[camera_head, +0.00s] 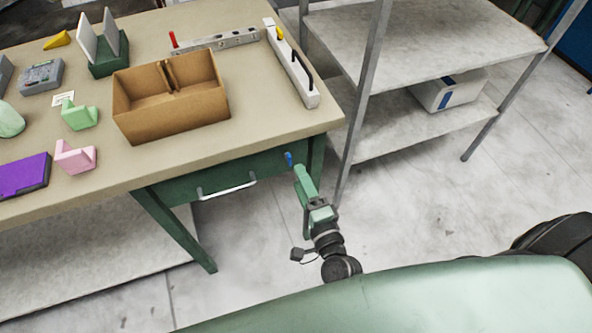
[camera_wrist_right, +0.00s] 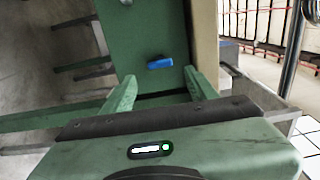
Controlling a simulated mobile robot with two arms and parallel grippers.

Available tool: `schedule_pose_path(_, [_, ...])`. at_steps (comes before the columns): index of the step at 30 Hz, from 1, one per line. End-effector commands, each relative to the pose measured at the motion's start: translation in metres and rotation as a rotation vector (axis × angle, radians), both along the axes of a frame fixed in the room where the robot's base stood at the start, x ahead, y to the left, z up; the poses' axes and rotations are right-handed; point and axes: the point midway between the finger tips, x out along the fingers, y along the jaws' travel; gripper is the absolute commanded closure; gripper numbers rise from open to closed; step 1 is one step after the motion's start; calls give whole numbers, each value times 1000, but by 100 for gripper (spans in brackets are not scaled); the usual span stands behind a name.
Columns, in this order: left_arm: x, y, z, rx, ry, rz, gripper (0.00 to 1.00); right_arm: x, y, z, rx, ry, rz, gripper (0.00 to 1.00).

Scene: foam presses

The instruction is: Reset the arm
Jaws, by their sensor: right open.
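My right gripper (camera_head: 304,184) is in front of the right end of the workbench's green drawer front, below the tabletop edge. In the right wrist view its two green fingers (camera_wrist_right: 160,90) stand apart with nothing between them. A small blue part (camera_wrist_right: 160,62) on the green bench front lies beyond the fingertips; in the head view this blue part (camera_head: 288,158) shows just past the gripper. I cannot tell whether the fingers touch the bench. My left gripper is in neither view.
The workbench (camera_head: 260,140) holds a divided cardboard box (camera_head: 170,118), green (camera_head: 80,117) and pink (camera_head: 75,156) foam pieces, a purple case (camera_head: 24,176) and a white bar (camera_head: 290,65). A metal shelf (camera_head: 420,40) stands at the right. Floor (camera_head: 420,215) between is clear.

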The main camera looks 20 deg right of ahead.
Motion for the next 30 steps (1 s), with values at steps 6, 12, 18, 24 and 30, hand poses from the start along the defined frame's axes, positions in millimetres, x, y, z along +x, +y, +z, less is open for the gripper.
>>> schedule_pose_path(6, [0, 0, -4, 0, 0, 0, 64, -23, -1, -1, 0, 0, 0, 42])
schedule_pose_path(12, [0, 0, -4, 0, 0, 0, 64, -25, -1, 0, 1, -1, 0, 42])
schedule_pose_path(18, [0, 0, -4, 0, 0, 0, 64, -25, -1, 0, 1, -1, 0, 42])
schedule_pose_path(24, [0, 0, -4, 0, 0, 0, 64, -25, -1, -1, -3, 2, 1, 42])
schedule_pose_path(30, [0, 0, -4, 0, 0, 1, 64, -31, 4, -62, -221, 103, 75, 42])
